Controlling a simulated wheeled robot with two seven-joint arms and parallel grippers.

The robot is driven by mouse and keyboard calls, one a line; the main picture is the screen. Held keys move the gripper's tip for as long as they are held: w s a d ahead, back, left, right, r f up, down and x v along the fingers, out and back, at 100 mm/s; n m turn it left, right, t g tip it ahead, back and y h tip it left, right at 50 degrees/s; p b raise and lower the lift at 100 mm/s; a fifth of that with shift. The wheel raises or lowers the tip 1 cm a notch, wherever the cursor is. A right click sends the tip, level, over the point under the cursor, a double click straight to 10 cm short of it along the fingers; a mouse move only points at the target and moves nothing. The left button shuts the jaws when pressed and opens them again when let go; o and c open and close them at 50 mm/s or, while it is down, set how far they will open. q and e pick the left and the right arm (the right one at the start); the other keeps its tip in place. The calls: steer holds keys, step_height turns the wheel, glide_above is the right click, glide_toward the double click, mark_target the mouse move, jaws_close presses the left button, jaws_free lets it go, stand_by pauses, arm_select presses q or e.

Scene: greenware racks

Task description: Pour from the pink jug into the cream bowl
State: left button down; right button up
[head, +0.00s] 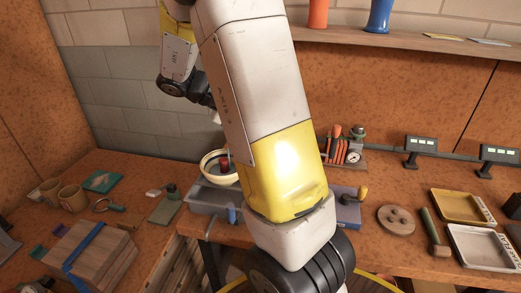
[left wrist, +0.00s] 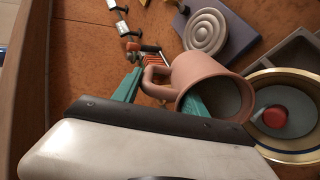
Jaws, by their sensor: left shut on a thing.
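The pink jug (left wrist: 192,75) is in my left gripper (left wrist: 160,92) in the left wrist view. The green fingers are shut on it by its handle side. Its open mouth faces the lower right of that view, towards the cream bowl (left wrist: 262,80), and looks grey inside. The bowl has a gold-brown rim band, and a red round thing with grey-blue around it shows inside. The bowl also shows in the head view (head: 208,164), partly behind my arm. The jug and left gripper are hidden in the head view. I cannot tell whether anything is flowing. My right gripper is not in view.
A grey tray (head: 205,198) lies by the bowl. Left are brown mugs (head: 72,197) and strapped boards (head: 95,252). Right are a ringed disc (head: 396,219), a mallet (head: 435,235) and yellow and white trays (head: 459,207) (head: 480,246). A shelf (head: 400,42) runs above.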

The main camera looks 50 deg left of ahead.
arm_select(q)
steer(key=shift+s+a+r+t+h, duration=0.2)
steer(key=shift+s+r+t+h, duration=0.1)
steer(key=shift+r+t+h, duration=0.25)
stand_by(2.0)
steer(key=shift+f+y, duration=0.15)
steer(key=shift+y, duration=0.1)
